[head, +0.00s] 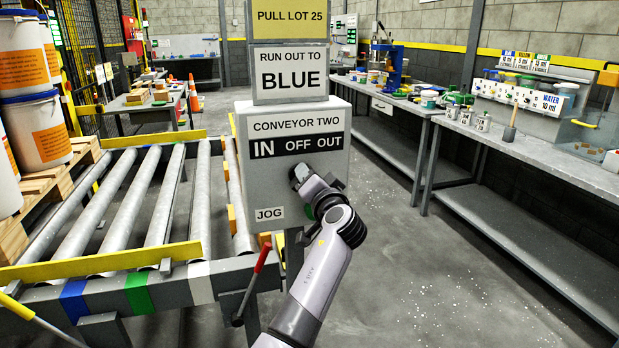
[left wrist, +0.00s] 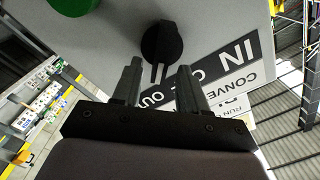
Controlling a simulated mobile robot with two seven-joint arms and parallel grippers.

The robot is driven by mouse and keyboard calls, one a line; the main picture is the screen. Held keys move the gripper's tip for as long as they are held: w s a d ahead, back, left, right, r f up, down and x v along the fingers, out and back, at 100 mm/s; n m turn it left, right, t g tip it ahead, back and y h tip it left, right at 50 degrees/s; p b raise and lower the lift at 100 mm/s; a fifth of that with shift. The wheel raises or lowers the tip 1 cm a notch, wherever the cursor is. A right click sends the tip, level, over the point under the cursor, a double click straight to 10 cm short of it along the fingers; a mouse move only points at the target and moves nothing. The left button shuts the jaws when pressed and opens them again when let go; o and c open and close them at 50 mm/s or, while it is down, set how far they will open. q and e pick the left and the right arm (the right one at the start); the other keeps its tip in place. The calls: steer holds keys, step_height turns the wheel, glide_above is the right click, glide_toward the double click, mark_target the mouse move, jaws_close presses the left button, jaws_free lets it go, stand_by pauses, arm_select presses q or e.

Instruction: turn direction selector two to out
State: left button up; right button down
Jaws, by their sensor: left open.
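The conveyor two control box (head: 262,170) stands at centre in the head view, with IN, OFF and OUT on a black band (head: 287,145). My left gripper (head: 298,174) is at its front face, under the band, and hides the selector in the head view. In the left wrist view, the black selector knob (left wrist: 161,42) is ahead of my open fingers (left wrist: 157,78). Its narrow bar lies between them, with a visible space on each side. The bar points down in the picture, toward the OUT end; its exact setting I cannot tell. My right gripper is not in view.
A green button (left wrist: 72,5) is on the same box, beside the knob. A red-handled lever (head: 263,258) stands at the box's lower left. The roller conveyor (head: 120,205) and stacked pails (head: 38,130) are left. A workbench (head: 540,150) is right, with open floor between.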

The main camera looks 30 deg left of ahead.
arm_select(q)
steer(key=v, duration=0.6)
steer(key=shift+b, duration=0.45)
steer(key=shift+d, duration=0.1)
